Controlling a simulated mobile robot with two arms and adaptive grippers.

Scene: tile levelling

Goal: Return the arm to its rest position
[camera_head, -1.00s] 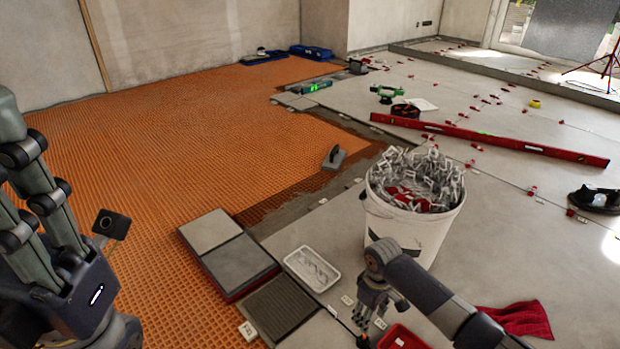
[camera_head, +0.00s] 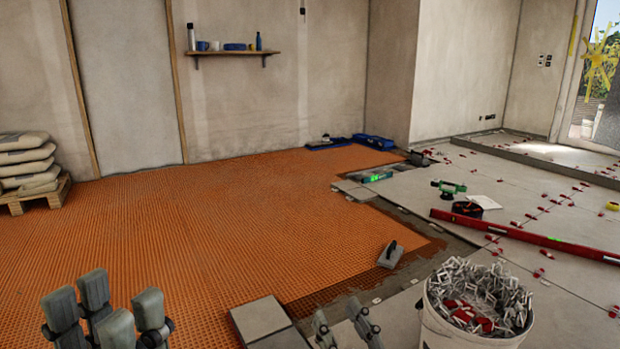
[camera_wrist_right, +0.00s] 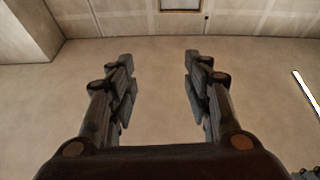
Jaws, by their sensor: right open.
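My left gripper (camera_head: 105,312) shows at the lower left of the head view, its grey fingers pointing up in front of the orange mat; nothing shows in it, and its jaw gap is unclear. My right gripper (camera_head: 345,330) is at the bottom middle of the head view, fingertips up, beside the grey tiles; the rest of that arm is below the frame. In the right wrist view the right gripper (camera_wrist_right: 160,90) is open and empty, with a bare wall behind its fingers.
A white bucket (camera_head: 455,335) full of clips stands right of my right gripper. A stack of grey tiles (camera_head: 260,318) lies between the grippers. A trowel (camera_head: 390,256) and a red level (camera_head: 530,237) lie farther off. The orange mat (camera_head: 200,225) is mostly clear.

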